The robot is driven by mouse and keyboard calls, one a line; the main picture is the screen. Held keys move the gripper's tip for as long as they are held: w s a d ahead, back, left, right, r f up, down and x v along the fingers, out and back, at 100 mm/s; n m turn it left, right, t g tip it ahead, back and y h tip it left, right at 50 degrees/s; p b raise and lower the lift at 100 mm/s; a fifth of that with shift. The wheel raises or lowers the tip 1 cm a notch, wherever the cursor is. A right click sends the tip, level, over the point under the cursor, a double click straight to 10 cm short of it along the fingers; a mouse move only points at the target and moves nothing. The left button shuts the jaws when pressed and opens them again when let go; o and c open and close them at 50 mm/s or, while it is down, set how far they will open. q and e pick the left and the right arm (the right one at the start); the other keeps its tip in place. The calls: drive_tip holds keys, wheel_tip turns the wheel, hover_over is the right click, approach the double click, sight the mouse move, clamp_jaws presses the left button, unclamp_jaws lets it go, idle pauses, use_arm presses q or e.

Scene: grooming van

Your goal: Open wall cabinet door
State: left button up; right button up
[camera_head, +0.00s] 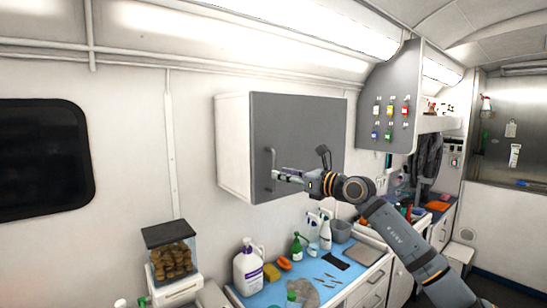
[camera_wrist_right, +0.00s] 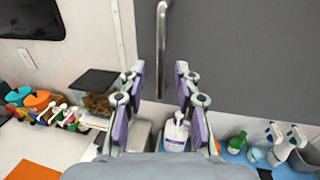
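The wall cabinet (camera_head: 234,150) is a white box with a flat grey door (camera_head: 300,120), which looks shut. A vertical metal bar handle (camera_head: 272,158) sits near the door's left edge; it also shows in the right wrist view (camera_wrist_right: 161,40). My right gripper (camera_head: 279,175) is at the lower part of the handle, coming from the right. In the wrist view its two fingers (camera_wrist_right: 160,75) are apart, with the handle's lower end lined up in the gap. I cannot tell how deep the bar sits between them, and no finger visibly presses it. My left gripper is not in view.
Below is a blue-topped counter (camera_head: 255,297) with a white jug (camera_head: 248,270), spray bottles (camera_head: 325,235) and a grey bin (camera_head: 342,232). A treat container (camera_head: 170,255) stands at left. A grey panel with coloured tags (camera_head: 388,95) is right of the cabinet.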

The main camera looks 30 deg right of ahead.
sight(274, 190)
drive_tip(key=p+x, duration=0.2)
drive_tip(key=x, duration=0.2)
drive_tip(key=shift+w+a+p, duration=0.1)
drive_tip(key=shift+w+p, duration=0.25)
drive_tip(key=shift+w, duration=0.05)
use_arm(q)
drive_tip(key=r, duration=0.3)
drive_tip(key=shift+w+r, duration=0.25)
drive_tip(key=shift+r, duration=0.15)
use_arm(e)
drive_tip(key=shift+s, duration=0.1)
drive_tip(key=shift+c, duration=1.1)
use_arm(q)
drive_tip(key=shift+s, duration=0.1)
use_arm(e)
clamp_jaws()
